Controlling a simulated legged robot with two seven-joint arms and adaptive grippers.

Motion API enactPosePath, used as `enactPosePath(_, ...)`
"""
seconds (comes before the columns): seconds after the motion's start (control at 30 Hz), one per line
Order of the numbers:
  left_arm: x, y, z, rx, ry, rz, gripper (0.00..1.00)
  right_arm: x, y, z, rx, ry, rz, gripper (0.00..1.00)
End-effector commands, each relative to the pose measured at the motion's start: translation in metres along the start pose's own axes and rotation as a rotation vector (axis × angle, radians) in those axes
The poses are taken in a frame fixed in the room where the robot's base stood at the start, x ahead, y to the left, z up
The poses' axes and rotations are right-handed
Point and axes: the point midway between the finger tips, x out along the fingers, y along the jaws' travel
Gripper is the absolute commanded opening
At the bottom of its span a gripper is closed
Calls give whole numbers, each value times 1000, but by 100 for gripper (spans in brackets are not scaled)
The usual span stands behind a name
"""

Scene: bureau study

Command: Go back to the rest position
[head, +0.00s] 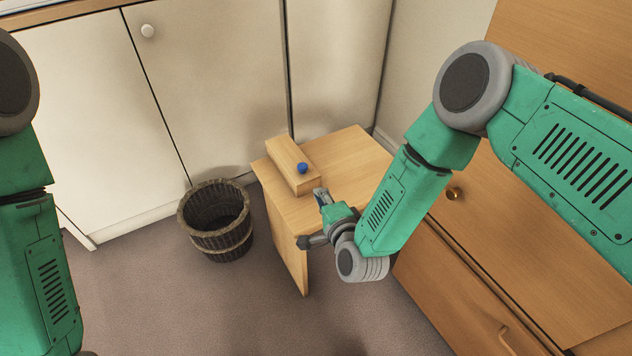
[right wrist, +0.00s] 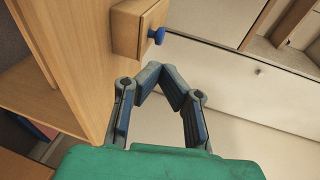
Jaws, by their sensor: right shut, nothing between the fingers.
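The side table (head: 345,160) stands against pale cupboards (head: 215,80). A dark woven basket (head: 215,220) stands on the floor left of it. A wooden bureau (head: 480,245) with a brass knob is at the right. Carpet (head: 190,310) is clear in front.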

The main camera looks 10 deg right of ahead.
Motion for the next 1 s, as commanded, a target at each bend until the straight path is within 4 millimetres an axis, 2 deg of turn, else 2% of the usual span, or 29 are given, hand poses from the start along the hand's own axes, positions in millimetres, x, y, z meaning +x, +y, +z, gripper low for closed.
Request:
enactPosePath(0.03, -6, 0, 0, 0, 0, 0, 40, -10, -1, -1, 1, 0, 4, 0)
enactPosePath(0.2, -12, 0, 0, 0, -1, 0, 40, -31, 0, -1, 2, 0, 3, 0)
enactPosePath(0.43, -13, 0, 0, 0, -1, 0, 40, -39, 1, -1, -4, -1, 5, 0)
enactPosePath(0.57, -24, 0, -1, 0, -1, 0, 40, -58, 10, -3, -135, -47, 111, 0)
enactPosePath(0.67, -43, 0, -2, 0, -1, 0, 40, -102, 30, -13, -391, -156, 317, 0)
enactPosePath(0.77, -62, 0, -3, 0, 0, 0, 40, -168, 50, -36, -683, -318, 554, 0)
enactPosePath(0.8, -68, -1, -4, 0, 0, 0, 40, -195, 55, -46, -784, -389, 640, 0)
enactPosePath(0.9, -81, -1, -4, 0, 0, 0, 40, -259, 60, -72, -979, -564, 818, 0)
enactPosePath(1.0, -90, -1, -5, 0, 0, 0, 40, -312, 56, -92, -1103, -716, 947, 0)
